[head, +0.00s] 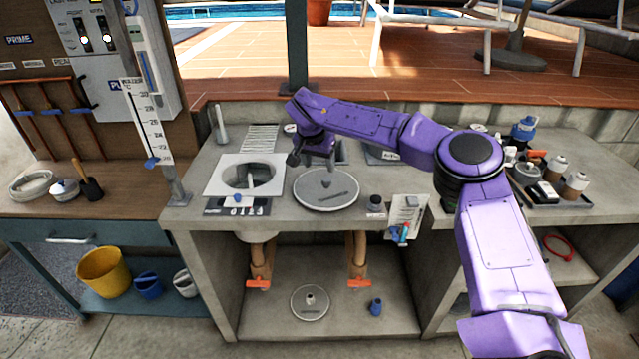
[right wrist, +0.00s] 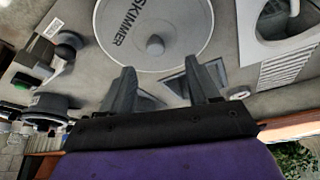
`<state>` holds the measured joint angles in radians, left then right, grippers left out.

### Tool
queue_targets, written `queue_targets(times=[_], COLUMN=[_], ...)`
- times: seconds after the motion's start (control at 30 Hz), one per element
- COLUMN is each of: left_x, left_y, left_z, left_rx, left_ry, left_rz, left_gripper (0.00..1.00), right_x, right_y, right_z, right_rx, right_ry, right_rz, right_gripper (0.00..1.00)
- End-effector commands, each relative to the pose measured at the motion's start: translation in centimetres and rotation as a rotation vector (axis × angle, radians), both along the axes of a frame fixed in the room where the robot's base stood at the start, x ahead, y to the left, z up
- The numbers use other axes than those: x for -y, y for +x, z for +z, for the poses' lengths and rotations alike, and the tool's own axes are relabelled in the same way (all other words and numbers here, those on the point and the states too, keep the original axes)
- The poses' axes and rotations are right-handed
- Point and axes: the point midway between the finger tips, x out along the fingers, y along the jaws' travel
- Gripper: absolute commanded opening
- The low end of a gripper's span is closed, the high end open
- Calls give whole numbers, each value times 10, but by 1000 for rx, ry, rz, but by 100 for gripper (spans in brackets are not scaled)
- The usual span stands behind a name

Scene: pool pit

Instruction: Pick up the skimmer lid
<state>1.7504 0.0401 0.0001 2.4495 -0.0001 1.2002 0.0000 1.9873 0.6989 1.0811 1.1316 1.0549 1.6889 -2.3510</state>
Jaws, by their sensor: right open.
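The skimmer lid (head: 326,192) is a round grey disc with a small knob, lying flat on the grey counter. In the right wrist view the lid (right wrist: 120,22) shows the word SKIMMER and its knob. My right gripper (head: 312,160) is above the lid's back edge in the head view, fingers pointing down. In the right wrist view the right gripper (right wrist: 165,82) is open and empty, with the knob beyond the fingertips. My left gripper is not in view.
A white square plate with a round opening (head: 215,181) lies left of the lid. A small dark knob (head: 375,203) stands to its right. Another round lid (head: 309,313) lies on the shelf below. Bottles and a tray (head: 560,199) stand at the counter's right.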

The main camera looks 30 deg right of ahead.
Motion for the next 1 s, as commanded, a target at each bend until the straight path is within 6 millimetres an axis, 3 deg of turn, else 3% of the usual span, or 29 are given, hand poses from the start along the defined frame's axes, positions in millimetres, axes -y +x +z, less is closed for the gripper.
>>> queue_targets(times=[0.17, 0.5, 0.77, 0.87, 0.97, 1.0], left_x=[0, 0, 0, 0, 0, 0], left_y=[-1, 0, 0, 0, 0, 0], left_z=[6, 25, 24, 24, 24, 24], left_rx=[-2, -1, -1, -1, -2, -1], left_ry=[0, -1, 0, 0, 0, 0], left_rz=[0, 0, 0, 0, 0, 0], left_gripper=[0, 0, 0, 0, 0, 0], right_x=[19, 33, 34, 34, 34, 33], right_y=[2, 21, 23, 23, 23, 23], right_z=[-27, -73, -80, -80, -80, -80], right_rx=[-2, -2, 2, 1, 1, 1], right_ry=[0, 0, -1, -1, -1, -1], right_rz=[-15, -15, -12, -11, -11, -11], right_gripper=[60, 60, 60, 34, 2, 0])
